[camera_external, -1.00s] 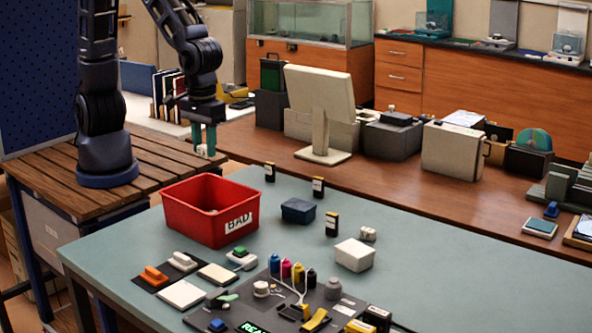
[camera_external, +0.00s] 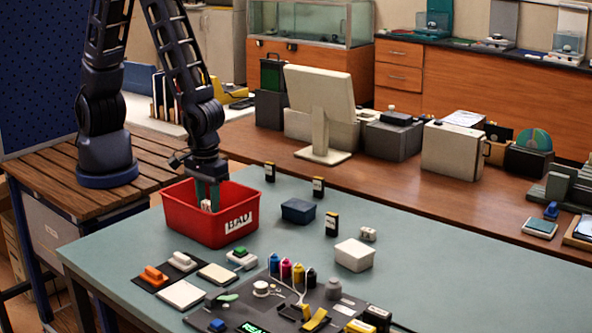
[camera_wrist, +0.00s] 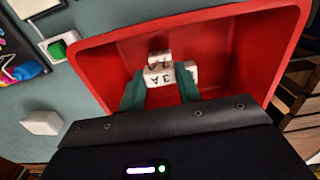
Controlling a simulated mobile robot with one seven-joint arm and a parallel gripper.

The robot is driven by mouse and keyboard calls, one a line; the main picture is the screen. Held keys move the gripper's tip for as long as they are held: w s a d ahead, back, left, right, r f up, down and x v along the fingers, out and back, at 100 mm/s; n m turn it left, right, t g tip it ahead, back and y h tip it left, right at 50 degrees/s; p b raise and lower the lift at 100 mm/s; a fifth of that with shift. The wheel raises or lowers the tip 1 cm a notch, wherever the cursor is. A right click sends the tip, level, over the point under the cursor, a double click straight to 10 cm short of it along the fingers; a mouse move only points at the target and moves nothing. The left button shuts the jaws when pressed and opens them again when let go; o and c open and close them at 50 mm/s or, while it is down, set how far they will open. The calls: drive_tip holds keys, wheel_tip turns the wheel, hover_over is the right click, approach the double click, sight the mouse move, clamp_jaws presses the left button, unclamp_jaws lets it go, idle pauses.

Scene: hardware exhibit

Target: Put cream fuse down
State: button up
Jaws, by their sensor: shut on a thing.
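My gripper (camera_external: 207,196) points down into the red bin (camera_external: 178,218) marked BAD, with its green fingers below the rim. It is shut on a cream fuse (camera_external: 206,206). In the wrist view my gripper (camera_wrist: 160,90) has the fuse (camera_wrist: 160,78), with dark "3A" lettering, between its fingers. A second pale piece with similar lettering (camera_wrist: 158,57) shows just beyond it inside the bin (camera_wrist: 225,55). I cannot tell whether the held fuse touches it or the bin floor.
The bin stands at the table's left end. A dark blue box (camera_external: 298,211) and several small black-and-yellow blocks stand right of the bin. A fixture with coloured parts (camera_external: 300,290) lies in front.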

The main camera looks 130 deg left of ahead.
sight(208, 202)
drive_tip(key=shift+f, duration=1.6)
drive_tip(key=shift+f, duration=0.15)
drive_tip(key=o, duration=0.9)
drive_tip(key=shift+o, duration=0.2)
